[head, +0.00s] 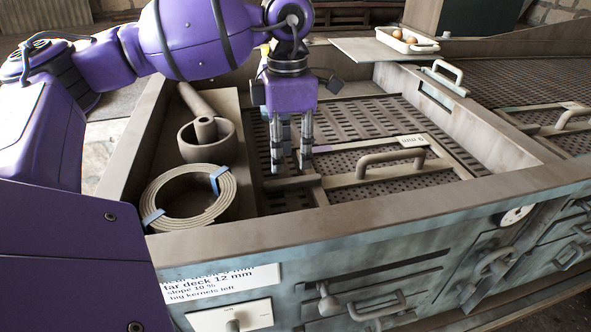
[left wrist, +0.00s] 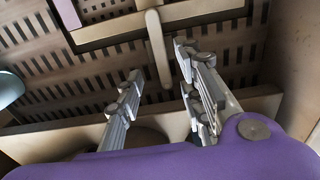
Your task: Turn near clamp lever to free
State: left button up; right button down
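The near clamp lever (head: 284,184) is a short pale bar at the near left corner of the framed screen (head: 340,192). It lies roughly crosswise in the head view. My left gripper (head: 291,166) points down just over the lever, its two grey fingers apart. In the left wrist view the lever (left wrist: 158,48) shows as a cream bar with a rounded end, between the open fingertips in the picture. I cannot tell whether either finger touches it. My right gripper is not in view.
A raised handle (head: 390,160) stands on the screen, right of my left gripper. A bowl with a pestle (head: 204,130) and a coiled strap (head: 190,205) with blue ties occupy the left trough. The box's near wall (head: 370,212) rises in front. A tray of eggs (head: 407,41) is at the back.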

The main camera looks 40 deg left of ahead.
aim_at(289, 180)
pick_arm(q)
notch_tip(289, 180, down, 6)
jog(key=shift+s+f, duration=0.1)
jog(key=shift+c, duration=0.3)
grip_shut()
